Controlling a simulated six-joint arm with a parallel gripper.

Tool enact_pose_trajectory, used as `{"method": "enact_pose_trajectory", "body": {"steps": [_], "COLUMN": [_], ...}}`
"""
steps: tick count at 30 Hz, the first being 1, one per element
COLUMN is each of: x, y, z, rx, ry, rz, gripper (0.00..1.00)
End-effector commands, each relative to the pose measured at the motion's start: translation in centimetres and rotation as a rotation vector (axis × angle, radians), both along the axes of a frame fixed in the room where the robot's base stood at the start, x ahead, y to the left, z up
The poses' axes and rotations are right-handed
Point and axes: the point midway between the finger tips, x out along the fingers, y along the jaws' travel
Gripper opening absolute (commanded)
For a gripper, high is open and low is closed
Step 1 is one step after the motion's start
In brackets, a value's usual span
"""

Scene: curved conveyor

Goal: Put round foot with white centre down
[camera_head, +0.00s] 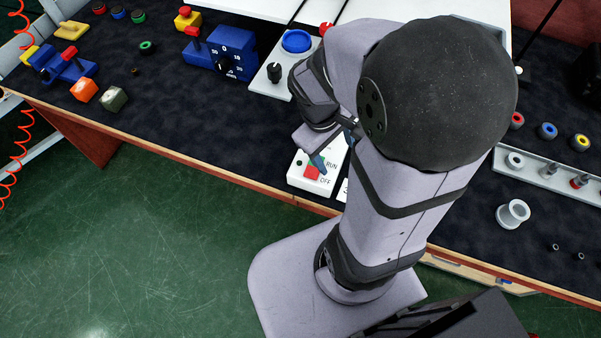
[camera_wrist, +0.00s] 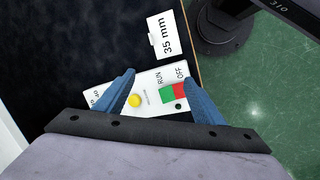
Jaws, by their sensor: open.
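My gripper (camera_wrist: 163,90) is open, with its two blue fingers apart and nothing visible between them. It hangs over the white RUN/OFF switch panel (camera_wrist: 152,84), which has a green and red rocker and a yellow button. In the head view, a blue fingertip shows over the panel (camera_head: 300,182), mostly hidden by my arm. Two small dark round pieces, one (camera_head: 556,247) and another (camera_head: 581,256), lie on the dark mat at the right. Another small dark piece (camera_head: 137,71) lies at the left. They are too small to tell which has a white centre.
A white spool (camera_head: 513,214) stands on the right mat beside a grey rail (camera_head: 550,176) with several pegs. A blue dial box (camera_head: 230,55) and a white panel with a blue button (camera_head: 297,41) stand behind. A "35 mm" card (camera_wrist: 166,37) lies near the switch panel.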

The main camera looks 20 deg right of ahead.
Motion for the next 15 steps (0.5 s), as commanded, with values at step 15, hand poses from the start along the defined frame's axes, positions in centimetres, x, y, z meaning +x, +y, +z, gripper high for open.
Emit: {"method": "enact_pose_trajectory", "body": {"steps": [15], "x": [-2.2], "y": [9.5], "z": [-0.7], "rx": [0.263], "ry": [-0.06], "rz": [-0.308], "gripper": [0.63]}}
